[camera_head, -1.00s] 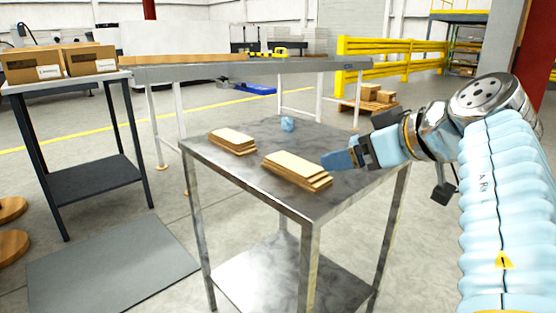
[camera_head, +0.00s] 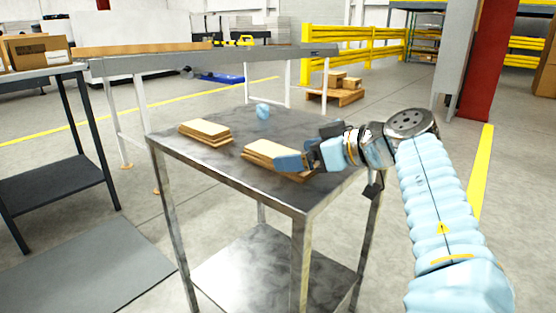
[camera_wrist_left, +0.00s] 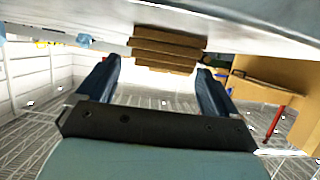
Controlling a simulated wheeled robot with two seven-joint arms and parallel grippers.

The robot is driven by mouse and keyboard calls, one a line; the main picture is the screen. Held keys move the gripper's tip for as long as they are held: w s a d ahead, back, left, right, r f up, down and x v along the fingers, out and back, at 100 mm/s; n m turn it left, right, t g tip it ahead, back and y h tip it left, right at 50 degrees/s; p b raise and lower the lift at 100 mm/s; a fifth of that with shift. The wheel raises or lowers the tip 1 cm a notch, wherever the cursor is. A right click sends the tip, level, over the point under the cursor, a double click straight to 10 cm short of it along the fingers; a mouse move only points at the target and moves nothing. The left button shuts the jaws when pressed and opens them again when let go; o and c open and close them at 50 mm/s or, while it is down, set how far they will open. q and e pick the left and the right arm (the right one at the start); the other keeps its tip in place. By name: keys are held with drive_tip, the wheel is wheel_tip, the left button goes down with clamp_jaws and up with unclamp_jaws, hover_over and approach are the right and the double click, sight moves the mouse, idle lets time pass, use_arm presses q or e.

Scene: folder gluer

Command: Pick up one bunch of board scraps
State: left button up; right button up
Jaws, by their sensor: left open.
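One bunch of board scraps (camera_head: 259,150), a tan stack of flat strips, lies near the front of the metal table. A second bunch (camera_head: 205,130) lies to its left.
The metal table (camera_head: 300,195) has a lower shelf. A small blue lump (camera_head: 263,111) lies at its back. A dark side table (camera_head: 50,170) with cardboard boxes (camera_head: 36,50) stands left. A long grey bench (camera_head: 200,60) is behind. Yellow railing (camera_head: 350,45) stands farther back.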

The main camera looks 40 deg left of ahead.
use_arm(q)
drive_tip(key=shift+x, duration=1.55)
drive_tip(key=shift+d, duration=0.1)
drive_tip(key=c, duration=1)
